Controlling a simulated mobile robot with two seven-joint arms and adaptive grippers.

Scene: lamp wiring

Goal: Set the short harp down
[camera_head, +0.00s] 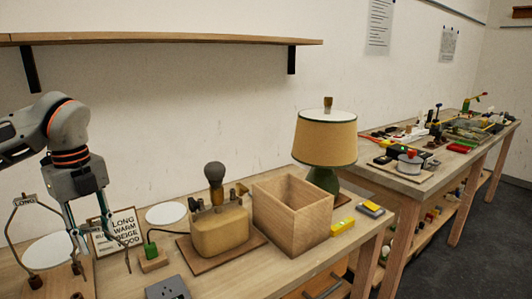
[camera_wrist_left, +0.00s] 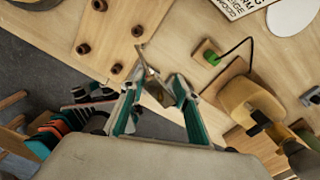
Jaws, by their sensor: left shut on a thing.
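My left gripper (camera_head: 88,232) is shut on the short harp (camera_wrist_left: 153,86), a thin metal frame seen nearly end-on between the fingers in the left wrist view. The harp hangs over the left part of the bench, and it is hard to tell whether its feet touch anything. The gripper also shows in the left wrist view (camera_wrist_left: 156,92). A wooden board with dark round pegs (camera_wrist_left: 138,31) lies beside the harp. A wire harp tagged LONG (camera_head: 24,200) stands at the far left. My right gripper is not in view.
A card reading LONG WARM BEIGE WOOD (camera_head: 122,228) stands behind the gripper. To the right are a small block with a green part (camera_head: 152,257), a beige lamp base (camera_head: 220,231), an open wooden box (camera_head: 291,216) and a shaded lamp (camera_head: 325,139). A shelf (camera_head: 160,39) hangs above.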

